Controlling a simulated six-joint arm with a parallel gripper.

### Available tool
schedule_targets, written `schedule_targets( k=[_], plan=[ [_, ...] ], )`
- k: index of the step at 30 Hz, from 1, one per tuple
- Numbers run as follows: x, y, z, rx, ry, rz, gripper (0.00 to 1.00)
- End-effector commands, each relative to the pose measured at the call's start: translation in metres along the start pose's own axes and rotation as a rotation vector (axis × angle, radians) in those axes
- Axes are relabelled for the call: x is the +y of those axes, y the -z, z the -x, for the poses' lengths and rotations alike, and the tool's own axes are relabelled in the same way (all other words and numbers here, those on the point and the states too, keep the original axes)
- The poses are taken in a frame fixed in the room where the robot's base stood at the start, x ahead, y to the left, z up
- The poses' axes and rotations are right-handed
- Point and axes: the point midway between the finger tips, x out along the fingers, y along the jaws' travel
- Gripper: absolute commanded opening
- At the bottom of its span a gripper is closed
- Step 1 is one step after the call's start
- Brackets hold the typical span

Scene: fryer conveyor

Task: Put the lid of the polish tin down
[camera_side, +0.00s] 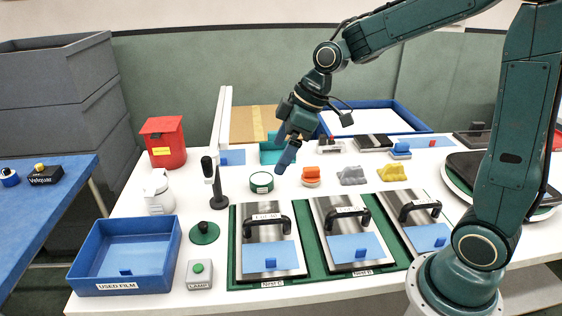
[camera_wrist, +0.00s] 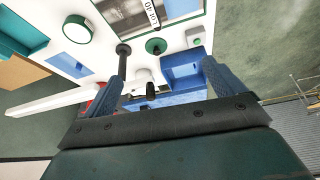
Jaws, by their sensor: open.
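A round tin (camera_side: 261,182) with a green side and a pale top stands on the white table, left of centre. It also shows in the wrist view (camera_wrist: 77,30) at the upper left, outside the fingers. I cannot tell whether its top is a separate lid. A flat green disc with a dark knob (camera_side: 204,232) lies nearer the front, and in the wrist view (camera_wrist: 156,46) it is beyond the fingers. My gripper (camera_side: 284,152) is open and empty, above the table and up and right of the tin. Its blue fingers are spread in the wrist view (camera_wrist: 165,68).
A black post (camera_side: 217,190) and a tall white upright stand left of the tin. Metal plates with black handles (camera_side: 268,250) lie in green nests in front. A blue USED FILM tray (camera_side: 125,255) is at front left. Orange, grey and yellow pieces (camera_side: 352,176) sit right.

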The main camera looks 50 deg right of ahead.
Motion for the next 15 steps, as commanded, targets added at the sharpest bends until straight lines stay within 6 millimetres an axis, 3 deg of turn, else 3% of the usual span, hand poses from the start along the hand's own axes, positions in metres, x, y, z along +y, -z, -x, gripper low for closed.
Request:
schedule_targets(
  k=[6,15],
  plan=[
    [-0.029,-0.019,0.042,-0.015,-0.078,-0.112,0.94],
    [-0.067,-0.056,0.086,-0.012,-0.177,-0.286,0.94]
  ],
)
